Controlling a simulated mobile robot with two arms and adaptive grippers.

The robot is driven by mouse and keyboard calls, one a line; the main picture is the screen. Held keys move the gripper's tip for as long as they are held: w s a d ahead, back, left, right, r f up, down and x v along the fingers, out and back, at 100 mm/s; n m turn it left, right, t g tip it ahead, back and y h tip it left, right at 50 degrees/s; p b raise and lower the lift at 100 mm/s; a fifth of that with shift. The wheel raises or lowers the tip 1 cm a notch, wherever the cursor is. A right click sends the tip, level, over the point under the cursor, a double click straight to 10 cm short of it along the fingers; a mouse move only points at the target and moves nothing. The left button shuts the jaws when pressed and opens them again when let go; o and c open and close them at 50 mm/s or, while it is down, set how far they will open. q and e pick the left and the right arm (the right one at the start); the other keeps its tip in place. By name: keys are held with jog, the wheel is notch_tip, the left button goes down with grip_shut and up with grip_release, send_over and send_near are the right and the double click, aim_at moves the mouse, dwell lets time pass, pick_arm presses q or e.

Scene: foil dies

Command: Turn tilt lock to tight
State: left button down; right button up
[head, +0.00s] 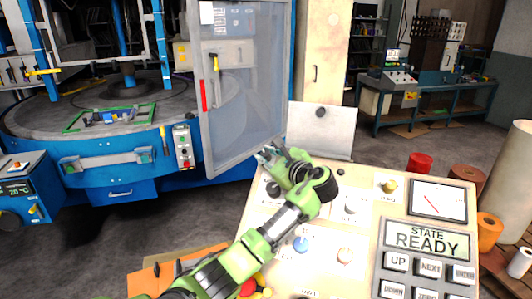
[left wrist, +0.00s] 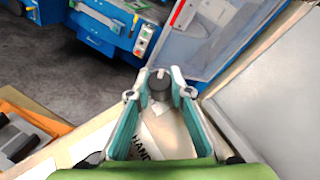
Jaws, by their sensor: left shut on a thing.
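My left gripper (head: 270,156) reaches over the upper left corner of the cream control panel (head: 262,220). In the left wrist view its teal-lined fingers (left wrist: 160,80) are closed around a dark round knob (left wrist: 158,88) with a pale mark on its far side. The knob is at the panel's edge and is partly hidden by the fingertips. A dark knob also shows just below the gripper in the head view (head: 272,189). Part of a label reading "HAND" (left wrist: 142,146) lies between the fingers. No tilt lock or tight marking is readable. My right gripper is out of view.
A blue machine (head: 105,185) with an open glazed door (head: 240,110) stands behind the panel. The panel also carries a blue knob (head: 301,244), a meter (head: 438,202), a READY display (head: 428,240) and several push buttons. A red cylinder (head: 419,163) is beyond its right side.

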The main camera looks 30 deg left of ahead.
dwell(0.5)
pick_arm(q)
jog(key=c, duration=1.8)
grip_release()
jog(key=v, duration=1.2)
jog(key=shift+w, duration=0.1)
